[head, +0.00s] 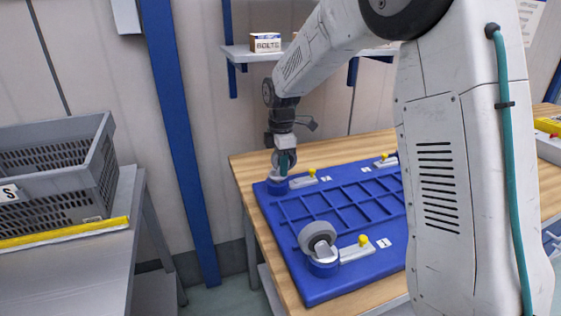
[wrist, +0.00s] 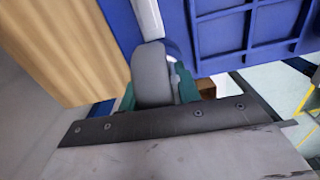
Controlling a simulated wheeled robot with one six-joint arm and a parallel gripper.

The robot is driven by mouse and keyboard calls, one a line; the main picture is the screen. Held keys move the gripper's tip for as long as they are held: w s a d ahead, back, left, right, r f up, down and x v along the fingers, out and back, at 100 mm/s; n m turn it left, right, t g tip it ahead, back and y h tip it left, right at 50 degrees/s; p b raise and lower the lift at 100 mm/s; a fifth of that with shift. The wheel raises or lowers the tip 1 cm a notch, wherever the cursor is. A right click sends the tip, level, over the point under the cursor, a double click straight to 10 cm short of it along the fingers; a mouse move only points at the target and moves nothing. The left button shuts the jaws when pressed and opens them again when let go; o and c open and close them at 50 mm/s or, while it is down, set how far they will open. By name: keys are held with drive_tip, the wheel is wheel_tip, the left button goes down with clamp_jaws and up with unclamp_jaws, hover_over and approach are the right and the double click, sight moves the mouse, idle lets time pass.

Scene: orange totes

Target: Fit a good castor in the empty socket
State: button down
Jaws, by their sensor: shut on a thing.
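The blue base (head: 300,284) lies upside down on a wooden table, with a ribbed underside and corner sockets. My gripper (head: 284,163) is over its far left corner, pointing down. In the wrist view, the teal fingers of my gripper (wrist: 158,92) are shut on a castor with a grey wheel (wrist: 152,72), one finger on each side. The held castor is at the far left blue socket (head: 276,186); whether it is seated cannot be told. Another grey castor (head: 317,236) stands in the near left socket. The right part of the base is hidden behind my arm.
Clamps with yellow knobs stand beside the sockets, at the near left (head: 357,249), far left (head: 303,180) and far right (head: 385,161). A grey crate (head: 92,178) sits on a metal bench at left. A shelf (head: 246,54) with a bolts box (head: 266,42) is on the wall behind.

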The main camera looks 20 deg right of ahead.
drive_tip(key=shift+f, duration=0.55)
idle(0.5)
drive_tip(key=c, duration=0.9)
unclamp_jaws()
drive_tip(key=shift+r, duration=0.1)
wheel_tip(320, 180, up, 8)
drive_tip(key=shift+f, duration=0.2)
drive_tip(key=s+d+r+m, duration=0.15)
drive_tip(key=s+m, duration=0.25)
drive_tip(key=s, duration=0.6)
drive_tip(key=s+r+m+t, duration=0.1)
drive_tip(key=s+r+m, duration=0.25)
drive_tip(key=s, duration=0.55)
drive_tip(key=s+r+m, duration=0.2)
drive_tip(key=s+m, duration=0.3)
drive_tip(key=s, duration=0.5)
drive_tip(key=s+f+m, duration=0.1)
drive_tip(key=s, duration=0.2)
drive_tip(key=s+f+m, duration=0.1)
drive_tip(key=s+m, duration=0.1)
drive_tip(key=s, duration=0.1)
drive_tip(key=s+f+m, duration=0.1)
drive_tip(key=s+m, duration=0.1)
drive_tip(key=s, duration=0.1)
drive_tip(key=shift+d+f, duration=0.15)
drive_tip(key=shift+f, duration=0.05)
